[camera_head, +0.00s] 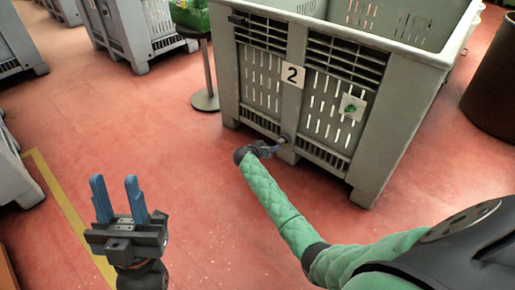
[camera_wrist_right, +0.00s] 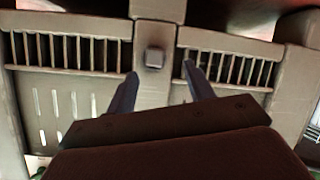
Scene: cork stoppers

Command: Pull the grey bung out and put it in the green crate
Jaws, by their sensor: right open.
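The grey bung (camera_wrist_right: 155,58) sits in the post between two slatted panels of a large grey bin, ahead of the fingertips of my right gripper (camera_wrist_right: 160,72). The fingers are apart, one to each side of the bung in the picture, with nothing seen between them. In the head view the bung (camera_head: 284,139) is small, low on the bin's front, just beside my right gripper (camera_head: 268,149). My left gripper (camera_head: 115,183) is open and empty, fingers up, over the floor at lower left. The green crate (camera_head: 190,14) is at the top, partly cut off by the frame.
The grey bin (camera_head: 291,48) carries a number 2 plate (camera_head: 292,75) and a small plate with a green mark (camera_head: 352,108). A stand (camera_head: 206,99) is under the crate. A brown barrel (camera_head: 492,95) is at right. Red floor is clear at centre left.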

